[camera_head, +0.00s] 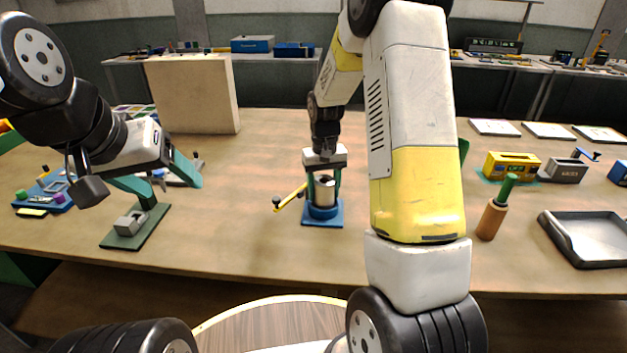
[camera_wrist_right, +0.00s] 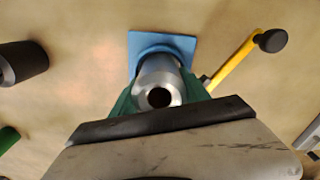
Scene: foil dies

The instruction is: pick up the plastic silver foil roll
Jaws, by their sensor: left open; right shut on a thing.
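The silver foil roll (camera_head: 325,193) stands upright at a blue stand (camera_head: 335,221) with a square base in the middle of the table. My right gripper (camera_head: 324,186) points down from above, its green fingers shut on the roll's sides. In the right wrist view the roll (camera_wrist_right: 158,78) shows its open top end between the fingers, with the blue base (camera_wrist_right: 184,41) behind it. I cannot tell whether the roll touches the stand. My left gripper (camera_head: 163,178) is open and empty over the left part of the table.
A yellow-handled tool (camera_head: 289,197) lies close left of the stand. A green base with a grey block (camera_head: 130,223) is below my left gripper. A green-and-brown handle (camera_head: 492,215), a dark tray (camera_head: 552,232) and a yellow box (camera_head: 511,166) stand at the right. A beige panel (camera_head: 195,95) is behind.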

